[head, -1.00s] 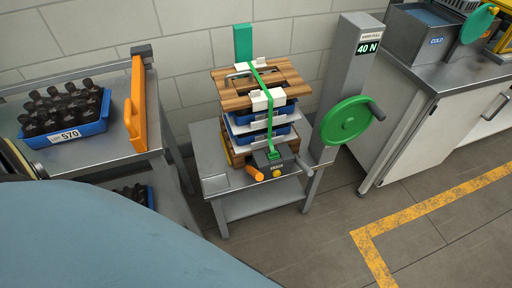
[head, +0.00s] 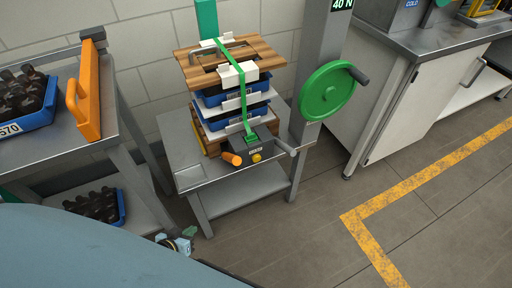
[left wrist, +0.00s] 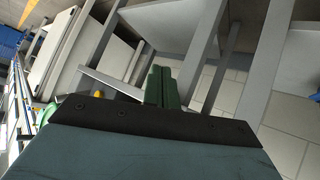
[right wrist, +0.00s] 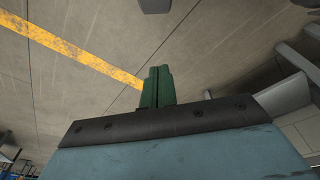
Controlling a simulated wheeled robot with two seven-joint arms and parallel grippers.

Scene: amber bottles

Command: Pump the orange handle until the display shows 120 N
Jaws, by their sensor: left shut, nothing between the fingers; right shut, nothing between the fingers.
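The grey tensioner box (head: 250,142) sits at the front of a small grey table, with a stubby orange handle (head: 231,158) and a yellow knob (head: 256,158). A green strap (head: 243,95) runs from it over a stack of blue trays and wooden boards. The display (head: 343,4) on the grey post reads 40 N, cut by the top edge. My left gripper (head: 190,231) is low in front of the small table, apart from the handle; its green fingers are shut and empty in the left wrist view (left wrist: 162,88). My right gripper (right wrist: 158,88) is shut and empty above the floor.
A green handwheel (head: 327,91) is on the post right of the stack. An orange upright panel with a grip (head: 89,90) stands on the left bench's edge, near a blue crate of dark bottles (head: 30,120). A grey counter (head: 420,50) stands right. Floor in front is open.

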